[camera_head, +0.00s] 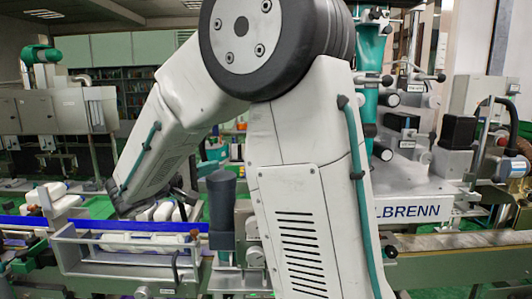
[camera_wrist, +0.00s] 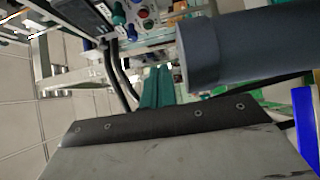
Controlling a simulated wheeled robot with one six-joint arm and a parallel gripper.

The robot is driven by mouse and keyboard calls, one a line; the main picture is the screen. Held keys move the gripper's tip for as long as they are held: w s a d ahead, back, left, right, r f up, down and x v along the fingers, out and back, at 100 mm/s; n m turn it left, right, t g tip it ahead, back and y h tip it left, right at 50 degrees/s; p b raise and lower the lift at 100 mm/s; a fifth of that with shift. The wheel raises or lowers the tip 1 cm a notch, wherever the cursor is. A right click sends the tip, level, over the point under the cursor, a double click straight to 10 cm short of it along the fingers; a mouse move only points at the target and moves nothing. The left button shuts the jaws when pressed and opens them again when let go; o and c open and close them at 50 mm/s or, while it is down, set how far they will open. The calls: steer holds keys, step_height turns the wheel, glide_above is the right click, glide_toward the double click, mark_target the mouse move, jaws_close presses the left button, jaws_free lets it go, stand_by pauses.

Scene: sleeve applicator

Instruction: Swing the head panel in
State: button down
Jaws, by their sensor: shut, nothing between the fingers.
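In the wrist view my gripper (camera_wrist: 157,72) shows as two teal fingers side by side, shut and empty, beyond a grey body with a dark, bolted edge. A dark grey cylinder (camera_wrist: 250,50) lies close on the right of the fingers; I see no clear contact. A panel with coloured buttons (camera_wrist: 140,15) is farther off at the top. I cannot tell whether it is the head panel. In the head view the machine marked "LBRENN" (camera_head: 408,212) stands at the right, partly behind my arm. My gripper is not clearly visible there.
A conveyor with a blue rail (camera_head: 110,224) and white bottles (camera_head: 130,243) runs at the lower left. A dark upright post (camera_head: 222,205) stands between it and my arm. Grey cabinets (camera_head: 40,110) stand at the far left. A black cable (camera_wrist: 122,75) passes left of my fingers.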

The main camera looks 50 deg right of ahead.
steer(key=s+d, duration=0.2)
steer(key=d, duration=1.9)
steer(key=s+d+g, duration=0.1)
steer(key=d+m+g, duration=0.1)
steer(key=d, duration=0.1)
steer(key=shift+s, duration=0.35)
steer(key=shift+s+m, duration=0.1)
steer(key=shift+m, duration=0.2)
